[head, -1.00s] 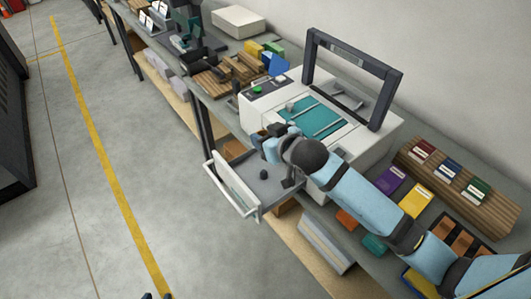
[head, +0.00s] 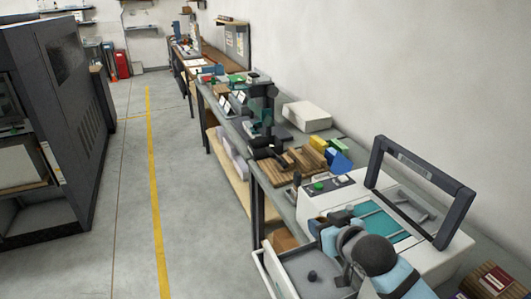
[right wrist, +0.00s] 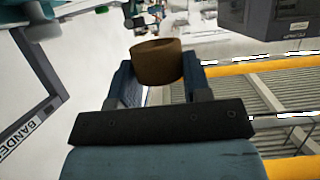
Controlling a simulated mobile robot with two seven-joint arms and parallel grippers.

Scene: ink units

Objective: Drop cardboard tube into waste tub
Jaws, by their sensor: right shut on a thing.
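The cardboard tube (right wrist: 157,62) is a short brown ring, seen in the right wrist view between the blue fingers of my right gripper (right wrist: 157,80). The gripper is shut on it. In the head view my right gripper (head: 322,232) is at the lower right, above the back of an open drawer and in front of the white machine; the tube is not clear there. I cannot make out a waste tub in either view. My left gripper is not in view.
The open drawer (head: 272,268) holds a small dark knob-like piece (head: 312,275). The white machine (head: 440,258) has a raised dark frame (head: 378,165). The bench runs away beyond wooden blocks (head: 290,163). A dark cabinet (head: 70,120) stands left; the floor between is clear.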

